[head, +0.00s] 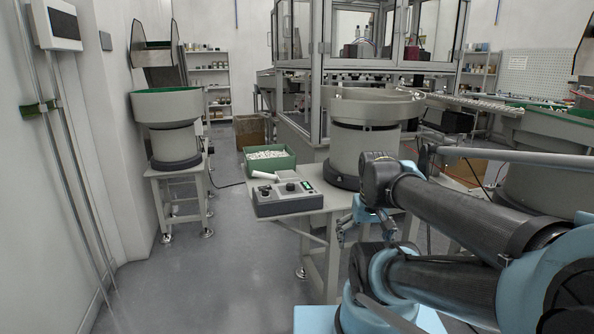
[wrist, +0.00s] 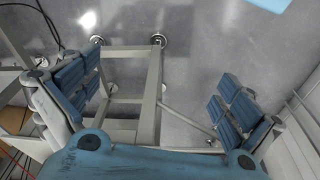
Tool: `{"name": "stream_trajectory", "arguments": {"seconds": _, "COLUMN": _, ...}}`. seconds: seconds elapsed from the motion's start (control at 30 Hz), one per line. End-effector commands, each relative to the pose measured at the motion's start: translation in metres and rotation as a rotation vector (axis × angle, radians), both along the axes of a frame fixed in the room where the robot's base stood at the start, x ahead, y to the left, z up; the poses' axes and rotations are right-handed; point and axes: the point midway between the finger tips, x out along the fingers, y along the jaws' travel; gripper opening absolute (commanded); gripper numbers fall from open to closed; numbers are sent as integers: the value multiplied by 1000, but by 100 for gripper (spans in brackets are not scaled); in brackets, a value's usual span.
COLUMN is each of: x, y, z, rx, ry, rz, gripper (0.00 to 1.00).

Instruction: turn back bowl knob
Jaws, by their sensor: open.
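A dark grey control box (head: 288,200) with small black knobs on its sloped top sits on the front left of a grey stand, in the head view. The knob labels are too small to read, so I cannot tell which is the back bowl knob. My gripper (head: 364,234) is to the right of the box and lower, beside the stand, pointing down. In the wrist view my gripper (wrist: 158,88) has its blue padded fingers wide apart with nothing between them. The wrist view shows neither the box nor the knobs.
A large bowl feeder (head: 360,150) stands on the stand behind the box. A second, green-lined bowl feeder (head: 175,140) is at the left. A green bin of white parts (head: 268,160) is behind the box. The floor (head: 225,270) at front left is clear.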

Motion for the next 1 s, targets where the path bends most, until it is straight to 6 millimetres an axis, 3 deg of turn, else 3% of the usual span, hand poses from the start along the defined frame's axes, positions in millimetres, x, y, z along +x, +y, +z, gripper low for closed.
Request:
{"name": "stream_trajectory", "arguments": {"seconds": 0.03, "x": -3, "y": -1, "z": -5, "rx": 0, "ry": -2, "rz": -3, "gripper": 95}}
{"name": "stream_trajectory", "arguments": {"seconds": 0.13, "x": -4, "y": -1, "z": -6, "rx": -1, "ry": -3, "rz": -1, "gripper": 73}}
{"name": "stream_trajectory", "arguments": {"seconds": 0.23, "x": 4, "y": 2, "z": 6, "rx": -2, "ry": 2, "rz": 20, "gripper": 50}}
{"name": "stream_trajectory", "arguments": {"seconds": 0.67, "x": 92, "y": 37, "z": 105, "rx": -20, "ry": 59, "rz": 229, "gripper": 50}}
{"name": "stream_trajectory", "arguments": {"seconds": 1.0, "x": 174, "y": 86, "z": 165, "rx": -36, "ry": 103, "rz": 402, "gripper": 50}}
